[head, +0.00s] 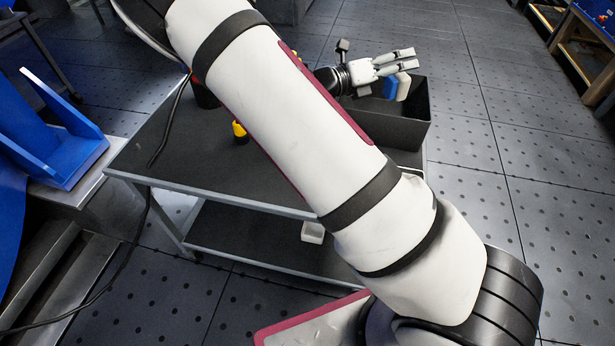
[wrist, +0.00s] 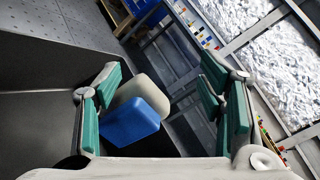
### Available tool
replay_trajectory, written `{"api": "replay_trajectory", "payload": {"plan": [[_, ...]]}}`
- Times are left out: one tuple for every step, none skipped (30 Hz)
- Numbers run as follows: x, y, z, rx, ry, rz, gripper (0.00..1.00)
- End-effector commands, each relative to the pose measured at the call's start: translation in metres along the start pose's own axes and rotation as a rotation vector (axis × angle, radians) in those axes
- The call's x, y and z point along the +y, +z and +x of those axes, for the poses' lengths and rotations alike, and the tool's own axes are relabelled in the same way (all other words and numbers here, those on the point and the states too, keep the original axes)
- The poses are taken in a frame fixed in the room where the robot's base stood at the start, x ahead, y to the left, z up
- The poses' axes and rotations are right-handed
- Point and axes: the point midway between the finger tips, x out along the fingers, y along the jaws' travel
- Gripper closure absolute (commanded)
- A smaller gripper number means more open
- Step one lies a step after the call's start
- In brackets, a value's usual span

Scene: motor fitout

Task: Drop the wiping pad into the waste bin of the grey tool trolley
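The wiping pad, a blue and off-white block, shows in the head view (head: 391,88) just below my gripper's fingers, at the black waste bin's opening. In the wrist view the pad (wrist: 132,122) lies between the finger pairs, nearer the left pair, with a wide gap to the right pair. My gripper (head: 402,60) is open, also in the wrist view (wrist: 165,100). I cannot tell whether the pad touches the left fingers. The waste bin (head: 402,133) is at the right end of the grey tool trolley (head: 195,165). My arm hides part of the trolley.
A yellow and black item (head: 239,132) stands on the trolley top beside my arm. A small white container (head: 312,232) is on the lower shelf. A blue bracket (head: 60,145) stands at the left. A workbench (head: 585,45) is at the far right. The floor right of the trolley is clear.

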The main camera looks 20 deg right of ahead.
Motion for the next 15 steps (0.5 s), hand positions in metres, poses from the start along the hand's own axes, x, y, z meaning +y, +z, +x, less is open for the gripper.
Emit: {"api": "replay_trajectory", "payload": {"plan": [[0.000, 0.000, 0.000, 0.000, 0.000, 0.000, 0.36], [0.000, 0.000, 0.000, 0.000, 0.000, 0.000, 0.36], [0.000, 0.000, 0.000, 0.000, 0.000, 0.000, 0.36], [0.000, 0.000, 0.000, 0.000, 0.000, 0.000, 0.36], [0.000, 0.000, 0.000, 0.000, 0.000, 0.000, 0.36], [0.000, 0.000, 0.000, 0.000, 0.000, 0.000, 0.36], [0.000, 0.000, 0.000, 0.000, 0.000, 0.000, 0.36], [0.000, 0.000, -0.001, 0.000, 0.000, 0.000, 0.36], [0.000, 0.000, -0.003, 0.000, 0.001, 0.000, 0.36], [0.000, 0.000, -0.005, -0.001, 0.001, 0.001, 0.36], [0.000, 0.000, -0.007, -0.001, 0.001, 0.001, 0.36], [0.000, 0.000, -0.011, -0.001, 0.001, 0.001, 0.36], [0.001, 0.000, -0.016, -0.001, 0.002, 0.001, 0.36], [0.001, 0.000, -0.021, -0.001, 0.003, 0.001, 0.36], [0.001, 0.000, -0.028, -0.002, 0.003, 0.000, 0.36]]}}
